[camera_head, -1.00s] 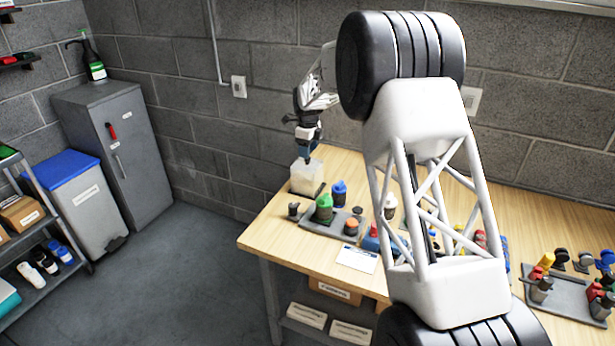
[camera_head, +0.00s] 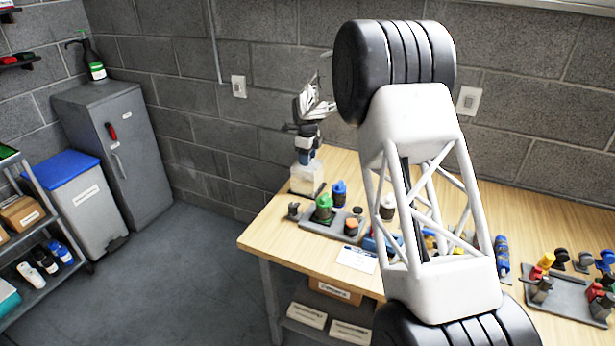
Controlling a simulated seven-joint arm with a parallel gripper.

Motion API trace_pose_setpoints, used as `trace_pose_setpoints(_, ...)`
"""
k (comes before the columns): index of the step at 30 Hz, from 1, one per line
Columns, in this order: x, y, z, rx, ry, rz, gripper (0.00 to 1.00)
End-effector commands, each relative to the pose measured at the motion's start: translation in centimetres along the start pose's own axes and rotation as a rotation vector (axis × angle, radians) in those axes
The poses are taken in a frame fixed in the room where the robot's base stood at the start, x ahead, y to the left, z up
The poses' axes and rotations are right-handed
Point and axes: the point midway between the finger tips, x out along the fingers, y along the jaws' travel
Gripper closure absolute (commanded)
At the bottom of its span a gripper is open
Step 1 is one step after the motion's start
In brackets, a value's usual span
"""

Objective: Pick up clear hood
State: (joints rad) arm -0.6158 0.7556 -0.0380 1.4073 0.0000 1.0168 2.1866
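The clear hood (camera_head: 303,182) is a pale, see-through box standing on the back left part of the wooden table. My gripper (camera_head: 304,160) is right at the top of the hood, pointing down. Its fingertips are small and partly lost against the hood, so I cannot tell whether they are open or closed, or whether they touch it. My large white arm link fills the middle right of the view and hides part of the table.
A grey tray (camera_head: 318,226) with green and blue bottles (camera_head: 339,193) stands just in front of the hood. A white card (camera_head: 357,258) lies near the front edge. Another tray (camera_head: 565,296) with small coloured parts is at the right. The wall is close behind the hood.

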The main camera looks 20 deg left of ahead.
Motion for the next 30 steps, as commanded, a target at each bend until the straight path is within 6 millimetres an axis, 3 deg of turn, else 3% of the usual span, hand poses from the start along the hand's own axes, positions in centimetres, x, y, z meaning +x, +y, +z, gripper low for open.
trace_pose_setpoints(1, 0.0, 0.0, 0.0, 0.0, 0.0, 0.0, 0.59)
trace_pose_setpoints(9, 0.0, 0.0, 0.0, 0.0, 0.0, 0.0, 1.0)
trace_pose_setpoints(22, -0.4, 0.0, 0.0, 0.0, -0.001, -0.001, 1.0)
trace_pose_setpoints(30, -3.0, 0.0, 0.0, 0.0, -0.002, -0.003, 1.0)
